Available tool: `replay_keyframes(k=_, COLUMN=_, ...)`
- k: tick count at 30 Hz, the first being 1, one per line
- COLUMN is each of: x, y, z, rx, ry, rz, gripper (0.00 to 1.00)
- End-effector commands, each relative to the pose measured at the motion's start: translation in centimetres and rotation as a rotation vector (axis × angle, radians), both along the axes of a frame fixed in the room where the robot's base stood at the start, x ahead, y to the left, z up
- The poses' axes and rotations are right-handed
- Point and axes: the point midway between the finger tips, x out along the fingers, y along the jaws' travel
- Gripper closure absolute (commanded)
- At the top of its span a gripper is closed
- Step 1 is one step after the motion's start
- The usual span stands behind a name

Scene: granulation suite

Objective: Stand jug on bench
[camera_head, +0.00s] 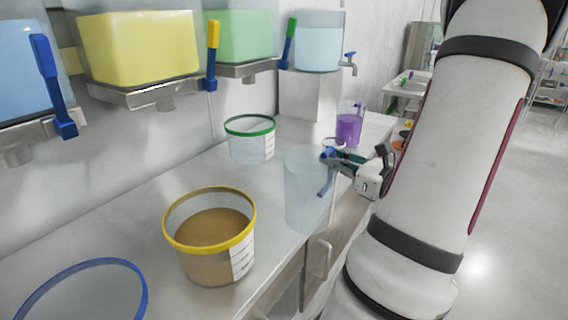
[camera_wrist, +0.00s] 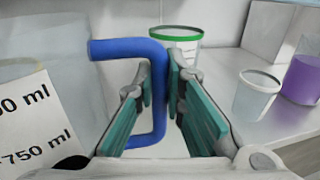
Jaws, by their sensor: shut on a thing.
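The jug (camera_head: 305,195) is a tall, pale, see-through vessel with a blue handle (camera_wrist: 157,90). It looks upright at the front edge of the bench (camera_head: 150,200). I cannot tell whether its base touches the bench top or hangs in front of the edge. My gripper (camera_head: 338,160) reaches in from the right and is shut on the handle. In the wrist view the handle stands between the teal finger pads of my gripper (camera_wrist: 165,105). The jug's wall and its white label with ml marks (camera_wrist: 35,125) show at the left.
A yellow-rimmed tub (camera_head: 210,235) of brown powder, a green-rimmed tub (camera_head: 250,140) and a blue-rimmed tub (camera_head: 85,290) stand on the bench. A vessel of purple liquid (camera_head: 349,128) and a small clear cup (camera_wrist: 256,95) stand farther back. Dispensers (camera_head: 140,50) hang above. Bare bench lies between the tubs.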

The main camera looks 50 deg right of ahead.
Motion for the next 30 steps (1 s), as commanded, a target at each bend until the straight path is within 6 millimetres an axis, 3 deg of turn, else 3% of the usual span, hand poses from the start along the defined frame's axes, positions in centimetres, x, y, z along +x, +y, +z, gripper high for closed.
replay_keyframes(k=15, x=8.8, y=-8.1, z=-1.2, rx=0.000, ry=-0.002, rz=0.003, gripper=1.00)
replay_keyframes(k=26, x=11.0, y=-10.0, z=-1.4, rx=0.001, ry=-0.002, rz=0.004, gripper=1.00)
replay_keyframes(k=30, x=10.9, y=-10.0, z=-3.8, rx=0.006, ry=-0.001, rz=0.001, gripper=1.00)
